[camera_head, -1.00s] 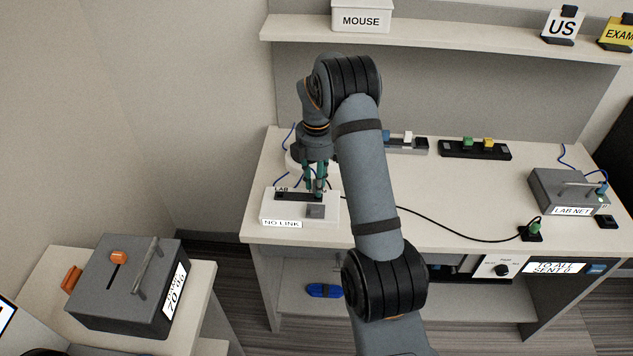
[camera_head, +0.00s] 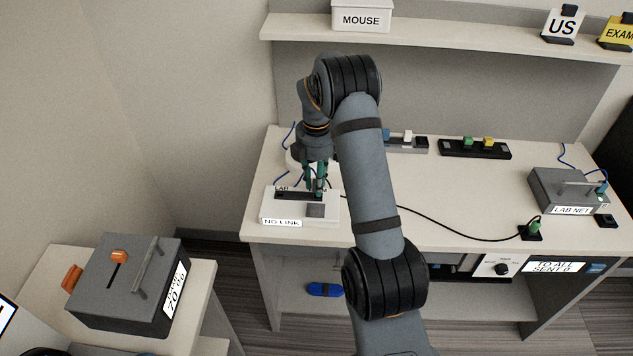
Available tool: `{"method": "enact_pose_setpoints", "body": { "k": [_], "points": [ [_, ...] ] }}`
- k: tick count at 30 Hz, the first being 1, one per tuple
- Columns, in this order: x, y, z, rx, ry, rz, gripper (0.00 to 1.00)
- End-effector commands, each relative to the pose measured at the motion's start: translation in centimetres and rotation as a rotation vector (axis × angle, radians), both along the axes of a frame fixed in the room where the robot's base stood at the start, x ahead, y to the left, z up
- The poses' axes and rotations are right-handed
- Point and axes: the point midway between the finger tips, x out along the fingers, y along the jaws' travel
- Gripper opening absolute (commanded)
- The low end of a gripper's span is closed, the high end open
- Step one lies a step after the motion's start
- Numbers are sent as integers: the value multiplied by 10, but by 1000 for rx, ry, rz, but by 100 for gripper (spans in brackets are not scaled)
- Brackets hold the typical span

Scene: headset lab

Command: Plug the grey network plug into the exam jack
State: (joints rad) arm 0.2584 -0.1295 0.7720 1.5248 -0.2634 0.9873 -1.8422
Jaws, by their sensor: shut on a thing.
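A white wall-jack box (camera_head: 271,209) stands at the left end of the bench, with a dark strip across its top. A label reading LAB shows at its left, a second label is hidden behind my fingers, and a front sign (camera_head: 281,222) reads NO LINK. My gripper (camera_head: 315,192) points down at the right part of the dark strip, its green-tipped fingers shut on the grey network plug. The plug is mostly hidden between the fingers. I cannot tell whether it touches or sits in a jack. A grey square pad (camera_head: 316,211) lies just in front.
A black cable (camera_head: 440,225) runs right across the bench to a small black block with a green plug (camera_head: 534,225). A LAB NET box (camera_head: 560,192) stands at the right. Racks with coloured blocks (camera_head: 474,149) line the back.

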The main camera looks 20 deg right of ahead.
Motion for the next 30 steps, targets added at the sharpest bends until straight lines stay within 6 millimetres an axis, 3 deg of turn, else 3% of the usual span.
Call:
{"method": "enact_pose_setpoints", "body": {
  "k": [24, 25, 30],
  "points": [
    [0, 0, -21, 0, 0, 0, 1],
    [0, 0, -20, 0, 0, 0, 24],
    [0, 0, -20, 0, 0, 0, 34]
  ]
}}
